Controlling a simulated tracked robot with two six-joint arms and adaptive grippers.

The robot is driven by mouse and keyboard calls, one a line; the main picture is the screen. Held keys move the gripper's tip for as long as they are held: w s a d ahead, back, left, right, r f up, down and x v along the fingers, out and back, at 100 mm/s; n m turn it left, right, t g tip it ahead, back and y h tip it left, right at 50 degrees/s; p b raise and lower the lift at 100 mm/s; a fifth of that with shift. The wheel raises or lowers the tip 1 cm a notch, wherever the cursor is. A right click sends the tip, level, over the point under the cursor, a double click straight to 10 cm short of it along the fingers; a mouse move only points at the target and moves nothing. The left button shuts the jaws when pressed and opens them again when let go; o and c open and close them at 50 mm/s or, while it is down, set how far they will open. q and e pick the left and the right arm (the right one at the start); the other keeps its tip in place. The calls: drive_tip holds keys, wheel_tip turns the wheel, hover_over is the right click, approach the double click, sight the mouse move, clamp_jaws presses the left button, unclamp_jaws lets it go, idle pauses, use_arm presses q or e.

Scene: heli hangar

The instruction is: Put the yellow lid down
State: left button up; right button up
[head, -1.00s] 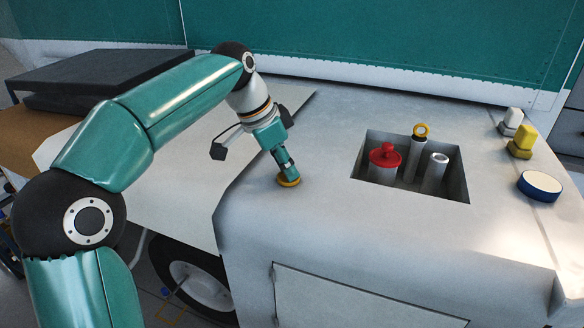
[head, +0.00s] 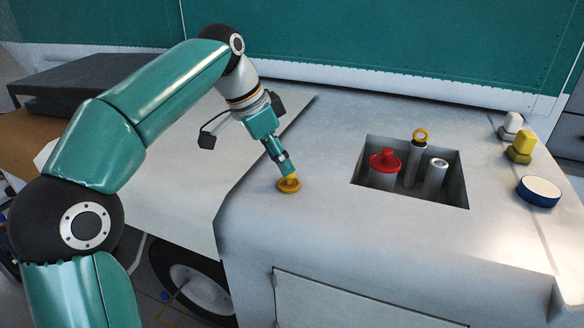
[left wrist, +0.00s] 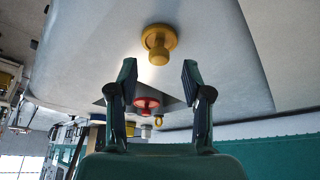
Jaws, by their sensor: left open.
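The yellow lid (head: 289,186) lies on the grey top of the vehicle, near its left edge, with its knob upward. It also shows in the left wrist view (left wrist: 158,42), beyond my fingertips. My left gripper (head: 284,172) is just above and behind the knob in the head view. In the left wrist view its two fingers (left wrist: 158,75) stand apart with nothing between them, and the lid is clear of them. My right gripper is not in view.
Right of the lid is a recessed opening (head: 455,198) with a red-capped filler (head: 384,162), a yellow-ringed dipstick (head: 420,135) and an open grey pipe (head: 437,167). Farther right are a blue-and-white round cap (head: 539,190), a yellow knob (head: 521,147) and a white knob (head: 511,124). Flat surface lies between lid and opening.

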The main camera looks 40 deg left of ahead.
use_arm(q)
drive_tip(key=p+v, duration=0.1)
drive_tip(key=v, duration=0.7)
drive_tip(key=shift+p, duration=0.4)
